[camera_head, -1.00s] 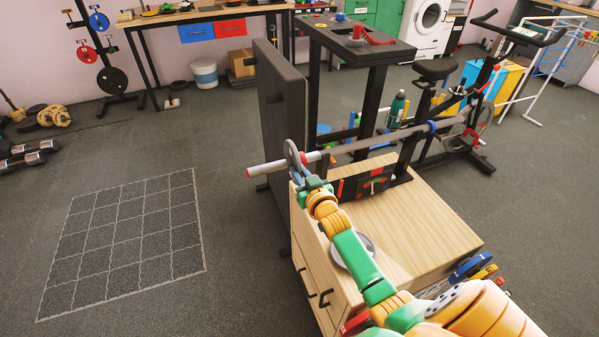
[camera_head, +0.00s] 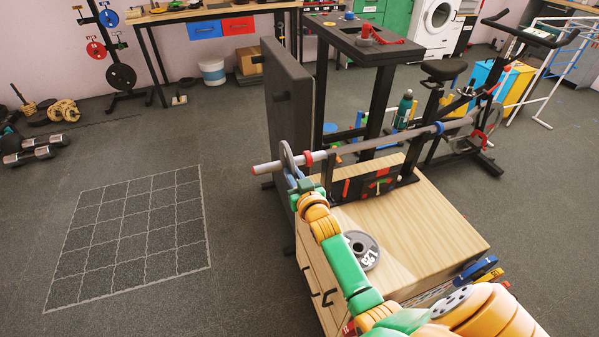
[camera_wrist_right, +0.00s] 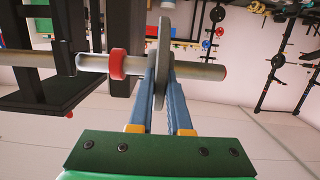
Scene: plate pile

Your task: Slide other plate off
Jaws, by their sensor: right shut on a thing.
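A grey weight plate (camera_head: 287,160) hangs around the left end part of a long metal bar (camera_head: 356,143). In the right wrist view the plate (camera_wrist_right: 163,45) shows nearly edge-on, with the bar through it and the bar's free end just to its right. My right gripper (camera_head: 305,184) is shut on the plate's lower rim, one finger on each side; the fingertips (camera_wrist_right: 165,70) show in the wrist view. A red collar (camera_wrist_right: 118,64) is on the bar, apart from the plate. A second grey plate (camera_head: 371,259), marked 1.25, lies flat on the wooden box. My left gripper is out of view.
The wooden box (camera_head: 440,222) stands below the bar and my right arm. A dark upright panel (camera_head: 283,95) stands behind the bar's left end. An exercise bike (camera_head: 445,70) is at right. A marked floor grid (camera_head: 130,235) lies clear at left.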

